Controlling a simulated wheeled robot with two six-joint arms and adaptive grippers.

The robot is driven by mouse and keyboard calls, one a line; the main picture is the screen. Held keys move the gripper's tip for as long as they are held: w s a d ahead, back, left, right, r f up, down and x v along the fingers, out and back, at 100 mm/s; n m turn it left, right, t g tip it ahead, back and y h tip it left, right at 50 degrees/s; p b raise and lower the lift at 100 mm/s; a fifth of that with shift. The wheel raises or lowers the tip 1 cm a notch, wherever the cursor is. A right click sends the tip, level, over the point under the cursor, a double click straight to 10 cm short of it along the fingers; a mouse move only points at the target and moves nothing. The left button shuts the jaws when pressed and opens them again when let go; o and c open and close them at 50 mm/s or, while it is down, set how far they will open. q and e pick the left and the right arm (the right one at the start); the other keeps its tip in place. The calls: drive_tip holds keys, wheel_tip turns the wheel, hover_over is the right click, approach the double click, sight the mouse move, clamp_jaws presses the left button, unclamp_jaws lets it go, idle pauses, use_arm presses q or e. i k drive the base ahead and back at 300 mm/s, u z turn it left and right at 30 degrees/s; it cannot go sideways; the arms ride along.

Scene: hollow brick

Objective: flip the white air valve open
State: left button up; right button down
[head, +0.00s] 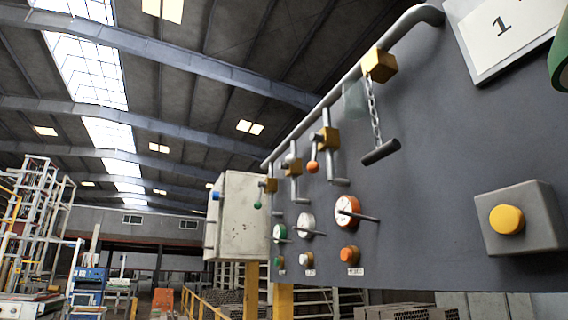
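On the grey panel, several brass valves hang from a grey pipe. The white air valve (295,167) is a small brass block between the green one and the orange one. Its white knob (289,158) appears at the block's upper left, standing out from the panel. The lever behind the knob is too small to make out. The orange knob (312,167) and the green knob (258,205) each hang below their own valve block. A white-rimmed gauge (305,224) and a white button (306,258) sit below the white valve. Neither of my grippers is in view.
A nearer brass block (379,65) carries a chain and a dark bar (381,152). A red-rimmed gauge (347,211) with a protruding rod and an orange button (349,254) sit nearby. A yellow button box (519,219) is at right. A pale cabinet (237,216) stands beyond the panel.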

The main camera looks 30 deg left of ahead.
sight(290, 159)
drive_tip(key=z, duration=2.25)
drive_tip(key=k, duration=1.2)
drive_tip(key=u, duration=1.4)
drive_tip(key=i, duration=0.5)
drive_tip(key=u, duration=0.1)
